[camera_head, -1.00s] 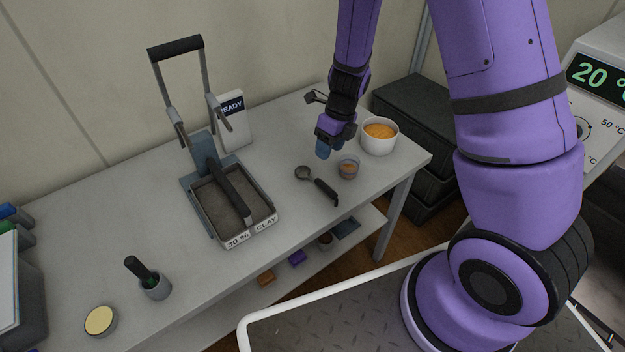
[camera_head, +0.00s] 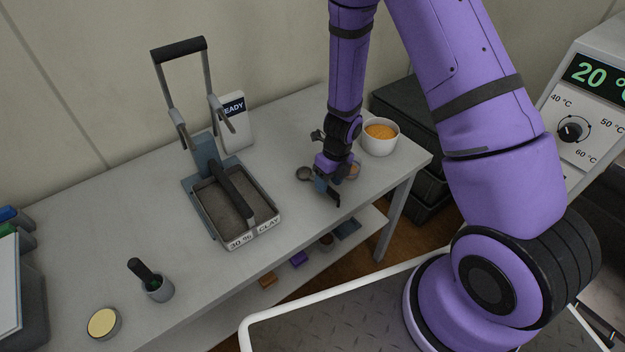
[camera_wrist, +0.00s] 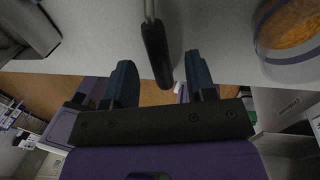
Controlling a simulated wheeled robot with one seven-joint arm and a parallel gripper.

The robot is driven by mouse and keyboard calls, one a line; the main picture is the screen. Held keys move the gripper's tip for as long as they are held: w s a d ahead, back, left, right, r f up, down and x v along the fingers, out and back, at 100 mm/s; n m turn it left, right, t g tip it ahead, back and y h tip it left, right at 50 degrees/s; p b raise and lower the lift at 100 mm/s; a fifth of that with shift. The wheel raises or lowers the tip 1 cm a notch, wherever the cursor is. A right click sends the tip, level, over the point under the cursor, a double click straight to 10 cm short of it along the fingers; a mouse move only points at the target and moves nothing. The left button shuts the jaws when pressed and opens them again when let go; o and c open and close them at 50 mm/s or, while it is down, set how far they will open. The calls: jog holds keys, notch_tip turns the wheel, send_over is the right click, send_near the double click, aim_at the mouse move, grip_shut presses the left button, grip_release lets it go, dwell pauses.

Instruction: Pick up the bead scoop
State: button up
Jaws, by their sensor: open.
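In the wrist view the scoop's black handle (camera_wrist: 156,55) lies between the two open blue fingers (camera_wrist: 160,85), apart from both, nearer the right one. The bowl is out of the wrist view. I cannot tell the exact height of the fingers above the table.
The soil tray press (camera_head: 226,240) stands to the left. The table between press and scoop is clear.

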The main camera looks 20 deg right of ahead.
jog(key=shift+s+a+f, duration=0.1)
jog(key=shift+a+f, duration=0.05)
jog(key=shift+f, duration=0.65)
jog(key=shift+s+a+f, duration=0.1)
jog(key=shift+a+f, duration=0.05)
jog(key=shift+f, duration=0.6)
jog(key=shift+c, duration=0.2)
grip_shut()
jog(key=shift+r, duration=0.2)
